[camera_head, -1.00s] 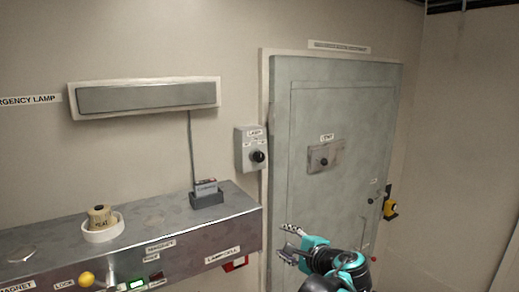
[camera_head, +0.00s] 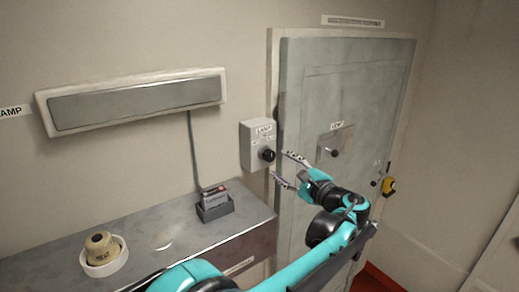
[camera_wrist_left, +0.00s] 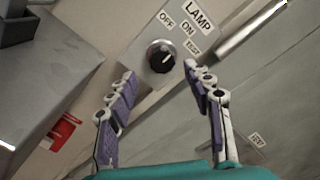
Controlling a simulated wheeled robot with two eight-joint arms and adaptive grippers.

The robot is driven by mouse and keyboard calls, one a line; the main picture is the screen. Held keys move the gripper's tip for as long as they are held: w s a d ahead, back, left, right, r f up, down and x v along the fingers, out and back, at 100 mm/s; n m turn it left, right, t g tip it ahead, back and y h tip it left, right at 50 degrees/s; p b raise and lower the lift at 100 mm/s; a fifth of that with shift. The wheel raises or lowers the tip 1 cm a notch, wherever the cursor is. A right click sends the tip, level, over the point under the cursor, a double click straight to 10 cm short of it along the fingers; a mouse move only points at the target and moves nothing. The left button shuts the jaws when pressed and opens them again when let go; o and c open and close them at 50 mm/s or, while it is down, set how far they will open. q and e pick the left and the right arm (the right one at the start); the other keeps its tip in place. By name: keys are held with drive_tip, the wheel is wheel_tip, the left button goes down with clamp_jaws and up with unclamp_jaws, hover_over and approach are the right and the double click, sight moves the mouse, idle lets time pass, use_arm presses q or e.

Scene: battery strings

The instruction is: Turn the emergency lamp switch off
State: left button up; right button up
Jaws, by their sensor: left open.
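The lamp switch is a grey wall box (camera_head: 257,135) labelled LAMP with a round black knob (camera_head: 267,155), left of the door. In the left wrist view the knob (camera_wrist_left: 160,56) has a pale pointer mark, and OFF, ON and TEST labels sit around it. The mark seems to lean up and to the right, toward ON. My left gripper (camera_head: 281,170) is open just right of and below the knob in the head view. In the left wrist view its fingers (camera_wrist_left: 160,85) are spread below the knob, apart from it and empty. My right gripper is not in view.
The emergency lamp (camera_head: 140,100) is on the wall, its cable running down to a battery in a dark holder (camera_head: 216,210) on the counter (camera_head: 150,230). The grey door (camera_head: 365,90) with a VENT knob is at right.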

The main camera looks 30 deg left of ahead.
sight(271, 157)
use_arm(q)
drive_tip(key=shift+w+a+r+p, duration=0.2)
drive_tip(key=shift+a+r+p, duration=0.1)
drive_tip(key=shift+a, duration=0.25)
drive_tip(key=x, duration=0.3)
drive_tip(key=p+x, duration=0.1)
drive_tip(key=x, duration=0.2)
drive_tip(key=shift+f, duration=0.2)
drive_tip(key=shift+d, duration=0.25)
drive_tip(key=shift+a, duration=0.1)
drive_tip(key=c, duration=1.2)
